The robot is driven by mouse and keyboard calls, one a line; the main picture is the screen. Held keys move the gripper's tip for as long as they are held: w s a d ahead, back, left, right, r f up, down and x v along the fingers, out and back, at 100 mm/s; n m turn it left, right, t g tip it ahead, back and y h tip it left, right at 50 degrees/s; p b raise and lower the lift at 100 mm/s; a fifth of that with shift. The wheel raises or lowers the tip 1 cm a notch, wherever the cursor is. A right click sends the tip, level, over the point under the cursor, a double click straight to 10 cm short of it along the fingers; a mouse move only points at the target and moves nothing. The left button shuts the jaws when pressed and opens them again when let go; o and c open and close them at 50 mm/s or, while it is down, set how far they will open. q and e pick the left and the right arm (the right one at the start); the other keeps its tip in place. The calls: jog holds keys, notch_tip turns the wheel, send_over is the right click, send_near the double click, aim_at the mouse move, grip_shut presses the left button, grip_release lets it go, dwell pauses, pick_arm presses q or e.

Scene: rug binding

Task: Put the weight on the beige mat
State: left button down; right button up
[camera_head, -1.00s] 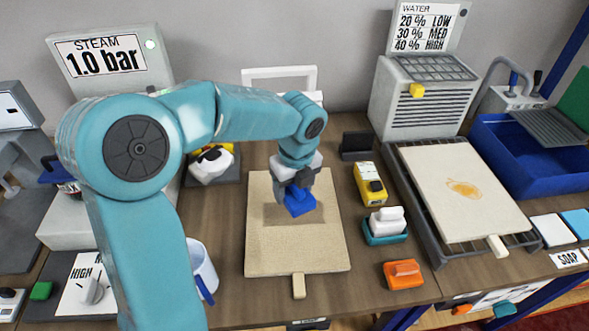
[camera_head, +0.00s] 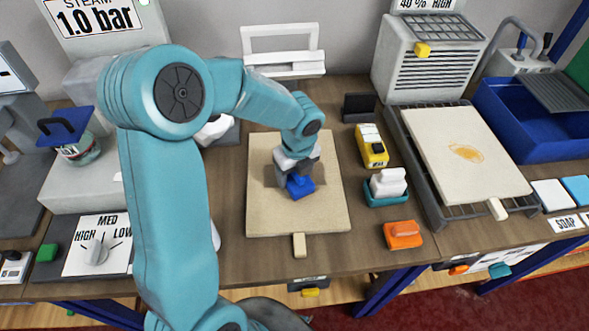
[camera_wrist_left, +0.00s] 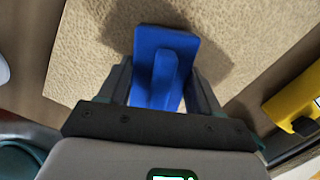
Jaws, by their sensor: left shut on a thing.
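The beige mat (camera_head: 262,215) lies flat on the wooden table in the middle of the head view, with a small tab at its front edge. My left gripper (camera_head: 298,174) points down over the mat and is shut on a blue block with a raised grip (camera_head: 300,187), which looks to be the weight. In the left wrist view the jaws (camera_wrist_left: 155,90) close on the upright grip of the weight (camera_wrist_left: 165,45), with the mat (camera_wrist_left: 85,65) beneath. Whether the weight touches the mat or hangs just above it, I cannot tell. My right gripper is out of view.
Right of the mat are a yellow device (camera_head: 372,148), a white-and-teal brush (camera_head: 387,186) and an orange block (camera_head: 402,235). Farther right are a stained board (camera_head: 460,150) on a rack and a blue bin (camera_head: 515,140). A dial panel (camera_head: 97,245) lies at left.

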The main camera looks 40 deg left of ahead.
pick_arm(q)
jog(key=shift+w, duration=0.1)
jog(key=shift+c, duration=1)
grip_release()
jog(key=shift+f, duration=0.15)
jog(key=shift+r, duration=0.3)
jog(key=r, duration=0.4)
jog(key=d+r, duration=0.1)
jog(key=r, duration=0.6)
jog(key=shift+s+d+r+p, duration=0.2)
jog(key=shift+s+r+p, duration=0.1)
jog(key=shift+r+p, duration=0.05)
